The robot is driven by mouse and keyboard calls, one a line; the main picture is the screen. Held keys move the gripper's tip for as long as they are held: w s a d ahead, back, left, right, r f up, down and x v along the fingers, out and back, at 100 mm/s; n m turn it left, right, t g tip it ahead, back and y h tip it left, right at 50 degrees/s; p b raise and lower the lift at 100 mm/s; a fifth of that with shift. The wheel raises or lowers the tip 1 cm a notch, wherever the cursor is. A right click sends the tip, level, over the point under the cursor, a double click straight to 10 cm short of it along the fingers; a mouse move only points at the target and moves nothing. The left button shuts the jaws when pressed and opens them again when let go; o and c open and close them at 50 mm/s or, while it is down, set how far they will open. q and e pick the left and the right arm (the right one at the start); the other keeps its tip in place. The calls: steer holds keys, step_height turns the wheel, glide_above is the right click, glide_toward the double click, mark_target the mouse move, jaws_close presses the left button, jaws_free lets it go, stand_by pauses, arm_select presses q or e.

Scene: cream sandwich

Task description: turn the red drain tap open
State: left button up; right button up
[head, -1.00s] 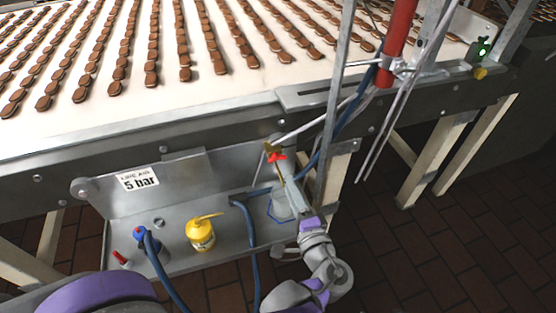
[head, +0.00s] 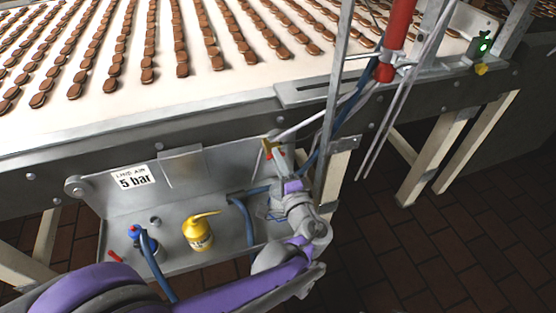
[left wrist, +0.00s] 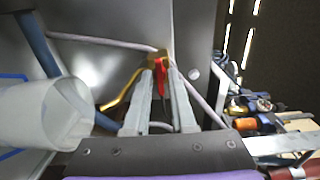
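The red drain tap (head: 267,151) sits on a brass fitting (head: 272,143) under the conveyor's front edge, beside an upright metal post. My left gripper (head: 275,157) reaches up to it and partly covers it. In the left wrist view the red lever (left wrist: 160,78) lies between the two fingertips of my left gripper (left wrist: 161,74). The brass fitting (left wrist: 153,60) is just beyond the tips. The gap around the lever is narrow, and I cannot tell whether the fingers press on it. My right gripper is in neither view.
A grey tray (head: 190,262) below holds a yellow oil can (head: 198,234) and a blue-hosed fitting (head: 147,242). A white cylinder (left wrist: 42,112) is left of the fingers. A thin pale pipe (left wrist: 100,41) and the post (head: 330,130) run close by.

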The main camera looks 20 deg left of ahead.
arm_select(q)
jaws_close()
steer(key=shift+n, duration=0.4)
steer(key=n+p, duration=0.5)
steer(key=n, duration=1.2)
stand_by(0.4)
steer(key=shift+o, duration=1.8)
jaws_free()
